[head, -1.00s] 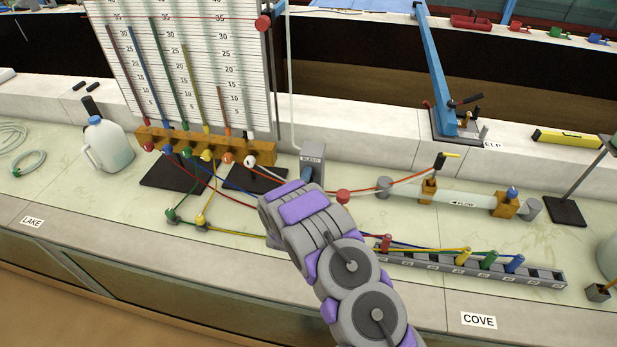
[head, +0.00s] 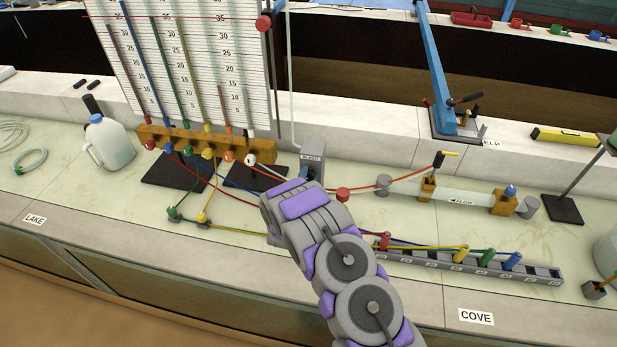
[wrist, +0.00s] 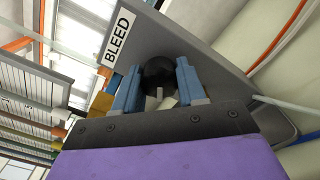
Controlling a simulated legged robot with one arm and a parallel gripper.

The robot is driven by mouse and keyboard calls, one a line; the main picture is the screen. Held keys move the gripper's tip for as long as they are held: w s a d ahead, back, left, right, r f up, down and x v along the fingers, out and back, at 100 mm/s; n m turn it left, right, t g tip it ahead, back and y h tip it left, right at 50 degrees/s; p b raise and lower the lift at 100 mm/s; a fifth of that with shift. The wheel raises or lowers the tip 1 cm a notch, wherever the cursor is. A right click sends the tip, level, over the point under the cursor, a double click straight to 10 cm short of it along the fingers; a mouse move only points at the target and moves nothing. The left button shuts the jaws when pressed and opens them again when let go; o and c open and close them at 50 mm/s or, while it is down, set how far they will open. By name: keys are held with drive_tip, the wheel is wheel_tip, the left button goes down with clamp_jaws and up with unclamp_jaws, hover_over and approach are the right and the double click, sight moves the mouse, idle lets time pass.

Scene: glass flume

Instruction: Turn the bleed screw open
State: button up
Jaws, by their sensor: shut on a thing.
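The bleed screw shows in the wrist view as a round black knob (wrist: 159,70) on a grey block (wrist: 215,50) with a white BLEED label. My gripper (wrist: 157,80) has its two blue fingers on either side of the knob and is shut on it. How far the screw is turned I cannot tell. In the head view the top of the grey bleed block (head: 312,158) shows just beyond my wrist. My wrist hides the knob and fingers there.
Left of the block stands a tube board (head: 190,70) with a wooden manifold (head: 262,152) and coloured hoses. Right are a clear flow tube (head: 465,197) and a grey rack (head: 430,259) with coloured plugs. A white jug (head: 108,145) stands far left.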

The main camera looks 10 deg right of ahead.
drive_tip(key=shift+s+a+f, duration=0.1)
drive_tip(key=shift+f, duration=0.15)
drive_tip(key=o, duration=0.9)
drive_tip(key=shift+f, duration=0.1)
drive_tip(key=shift+o, duration=0.7)
drive_tip(key=shift+a, duration=0.1)
drive_tip(key=shift+r, duration=0.2)
drive_tip(key=p+v, duration=0.1)
drive_tip(key=v, duration=1.6)
drive_tip(key=shift+p, duration=0.35)
